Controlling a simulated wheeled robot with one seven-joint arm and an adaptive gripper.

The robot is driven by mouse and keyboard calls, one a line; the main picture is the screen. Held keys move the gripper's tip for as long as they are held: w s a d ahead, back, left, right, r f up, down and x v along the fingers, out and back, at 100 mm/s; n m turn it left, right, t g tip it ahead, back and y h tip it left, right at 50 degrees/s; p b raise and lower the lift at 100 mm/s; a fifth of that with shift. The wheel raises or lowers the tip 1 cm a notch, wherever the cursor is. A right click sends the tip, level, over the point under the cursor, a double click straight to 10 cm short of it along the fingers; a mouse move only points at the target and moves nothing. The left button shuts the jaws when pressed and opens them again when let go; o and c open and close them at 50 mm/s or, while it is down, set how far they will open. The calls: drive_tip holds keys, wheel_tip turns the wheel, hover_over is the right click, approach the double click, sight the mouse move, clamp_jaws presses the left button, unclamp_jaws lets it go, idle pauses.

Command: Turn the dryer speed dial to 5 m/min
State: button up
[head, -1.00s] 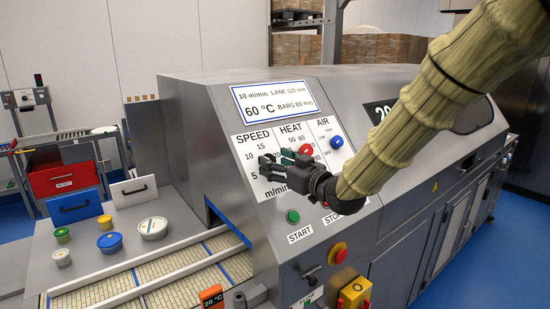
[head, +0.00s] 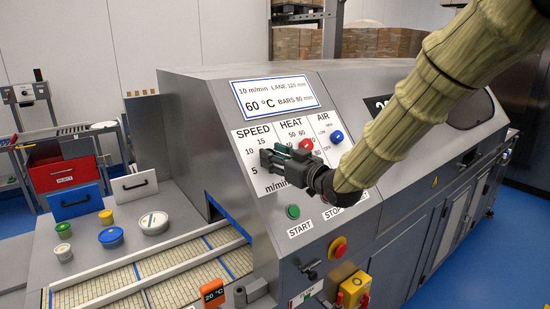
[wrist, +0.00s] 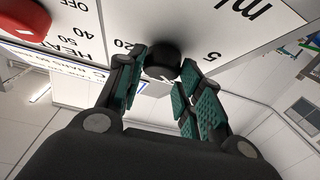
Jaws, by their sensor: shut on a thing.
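The black speed dial (wrist: 162,62) shows in the wrist view between the two teal-padded fingers of my gripper (wrist: 163,85). The fingers are shut on the dial, one on each side. A small white mark shows on the dial, but I cannot tell which number it points at. The printed 5 and 20 of the scale show beside it. In the head view my gripper (head: 272,162) is at the SPEED scale (head: 250,140) on the dryer panel and hides the dial.
The red HEAT knob (head: 306,144) and blue AIR knob (head: 337,137) are close to my gripper's right. Several tubs, such as a blue one (head: 111,238), stand left of the belt (head: 150,285).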

drive_tip(key=shift+n, duration=0.3)
drive_tip(key=shift+w+d+n+g+y+b, duration=0.15)
drive_tip(key=shift+n+g+y+b, duration=0.2)
drive_tip(key=shift+n+g+y, duration=0.65)
drive_tip(key=n+g, duration=0.1)
drive_tip(key=n, duration=0.1)
drive_tip(key=n+g, duration=0.1)
drive_tip(key=n, duration=0.2)
drive_tip(key=shift+w+d+r+g+y+p, duration=0.1)
drive_tip(key=shift+w+r+g+y+p, duration=0.05)
drive_tip(key=shift+g+y+p, duration=0.2)
drive_tip(key=n+g, duration=0.1)
drive_tip(key=n, duration=0.1)
drive_tip(key=n+g+p, duration=0.1)
drive_tip(key=n+g, duration=0.1)
drive_tip(key=n, duration=0.1)
drive_tip(key=n+g, duration=0.2)
drive_tip(key=shift+w+r+n, duration=0.1)
drive_tip(key=shift+w+n, duration=0.15)
drive_tip(key=shift+n, duration=0.05)
drive_tip(key=shift+g+p, duration=0.25)
drive_tip(key=shift+p, duration=0.05)
drive_tip(key=o, duration=1)
drive_tip(key=shift+o, duration=0.2)
drive_tip(key=shift+d, duration=0.1)
drive_tip(key=v, duration=1.2)
